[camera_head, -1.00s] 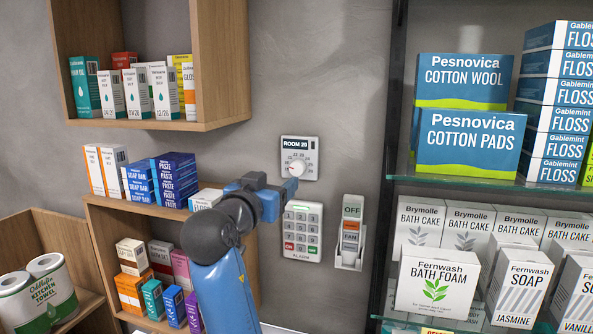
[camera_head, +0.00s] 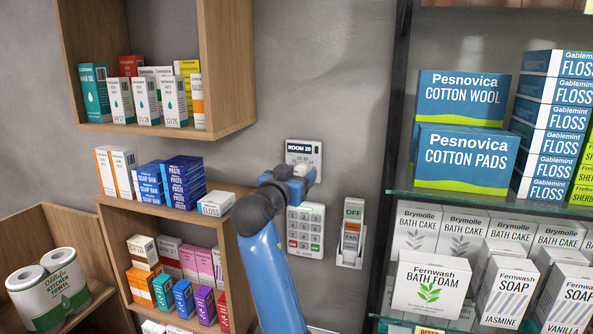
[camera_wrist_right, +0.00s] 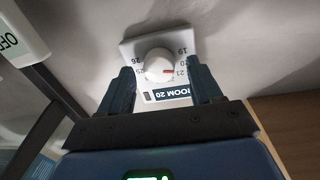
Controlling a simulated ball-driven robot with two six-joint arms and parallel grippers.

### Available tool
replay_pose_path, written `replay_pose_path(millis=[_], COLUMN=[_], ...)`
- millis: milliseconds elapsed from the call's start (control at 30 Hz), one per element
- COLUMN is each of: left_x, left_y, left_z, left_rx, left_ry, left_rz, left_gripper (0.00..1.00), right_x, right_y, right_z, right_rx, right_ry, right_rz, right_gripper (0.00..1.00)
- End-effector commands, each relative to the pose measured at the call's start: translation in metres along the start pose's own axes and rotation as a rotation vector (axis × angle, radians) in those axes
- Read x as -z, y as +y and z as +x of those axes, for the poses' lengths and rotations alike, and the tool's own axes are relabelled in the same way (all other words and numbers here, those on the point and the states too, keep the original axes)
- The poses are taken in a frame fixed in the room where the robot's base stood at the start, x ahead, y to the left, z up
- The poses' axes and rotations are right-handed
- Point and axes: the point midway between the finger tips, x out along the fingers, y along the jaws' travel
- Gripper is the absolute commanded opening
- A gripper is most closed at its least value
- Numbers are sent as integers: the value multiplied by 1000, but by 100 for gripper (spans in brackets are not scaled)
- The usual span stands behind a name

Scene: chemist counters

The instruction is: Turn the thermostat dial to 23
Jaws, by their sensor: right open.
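The thermostat (camera_head: 304,147) is a white wall plate with a dark display that reads ROOM 20 in the right wrist view. My right gripper (camera_head: 299,174) is at the lower part of the plate and partly covers the dial in the head view. In the right wrist view, its dark blue fingers (camera_wrist_right: 161,76) are open, one on each side of the dial, with gaps visible. My left gripper is out of view.
An alarm keypad (camera_head: 306,231) is just below the thermostat, with a fan switch or remote in a white holder (camera_head: 351,234) to its right. A wooden shelf with boxes (camera_head: 214,203) is at the left. Glass shelves (camera_head: 400,186) with boxes stand at the right.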

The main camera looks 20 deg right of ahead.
Motion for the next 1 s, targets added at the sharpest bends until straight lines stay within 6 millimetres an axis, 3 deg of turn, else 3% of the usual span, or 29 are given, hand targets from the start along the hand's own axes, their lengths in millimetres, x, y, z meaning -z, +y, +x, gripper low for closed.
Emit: replay_pose_path(millis=[300, 667, 1000], left_x=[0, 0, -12], left_y=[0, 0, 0], left_z=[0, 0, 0], left_rx=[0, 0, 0], left_ry=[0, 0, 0], left_rz=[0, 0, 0], left_gripper=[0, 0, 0], right_x=[0, 0, -2], right_y=[0, 0, 0], right_z=[2, 2, 1], right_rx=[0, 0, 0], right_ry=[0, 0, -2], right_rz=[0, 1, 49], right_gripper=[63, 8, 8])
